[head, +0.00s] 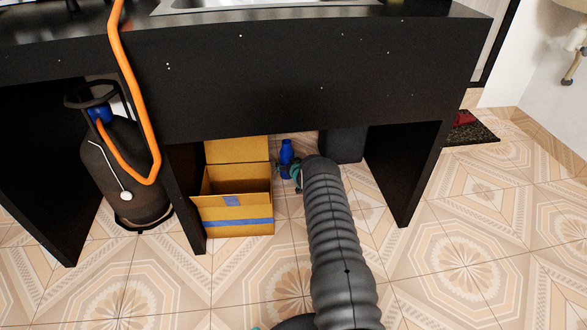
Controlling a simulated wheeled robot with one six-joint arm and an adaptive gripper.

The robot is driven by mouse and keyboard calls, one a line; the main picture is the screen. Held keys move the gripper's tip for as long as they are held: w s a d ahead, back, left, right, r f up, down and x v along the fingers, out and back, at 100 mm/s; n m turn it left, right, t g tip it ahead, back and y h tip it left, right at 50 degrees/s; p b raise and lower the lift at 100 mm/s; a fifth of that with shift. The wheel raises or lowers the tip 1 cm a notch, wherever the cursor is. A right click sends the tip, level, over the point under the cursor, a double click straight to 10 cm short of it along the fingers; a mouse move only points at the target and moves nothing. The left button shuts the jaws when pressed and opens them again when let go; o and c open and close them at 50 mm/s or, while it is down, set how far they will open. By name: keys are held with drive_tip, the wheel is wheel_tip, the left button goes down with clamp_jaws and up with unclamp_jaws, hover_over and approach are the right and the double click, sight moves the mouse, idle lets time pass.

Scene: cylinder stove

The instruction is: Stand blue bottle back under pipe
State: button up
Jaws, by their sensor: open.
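The blue bottle (287,148) looks upright on the tiled floor under the black counter, just right of the cardboard box. Its lower part is partly covered by the end of my arm. My gripper (291,170) is low at the bottle's near right side, small and mostly hidden by my grey ribbed arm sleeve. It is open; I cannot tell whether its fingers touch the bottle or reach around it. A pale pipe (571,71) shows at the far upper right, by a white wall. No pipe shows above the bottle, where the counter's front panel blocks the view.
The open cardboard box (240,222) stands close left of the bottle. A dark bin-like object (343,146) is behind right. The counter's front panel (290,85) hangs low overhead. A gas cylinder (130,165) with an orange hose (130,75) stands left. Floor is clear at right.

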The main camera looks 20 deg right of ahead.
drive_tip(key=p+v, duration=0.2)
drive_tip(key=v, duration=0.9)
drive_tip(key=shift+r, duration=0.15)
drive_tip(key=shift+s, duration=0.2)
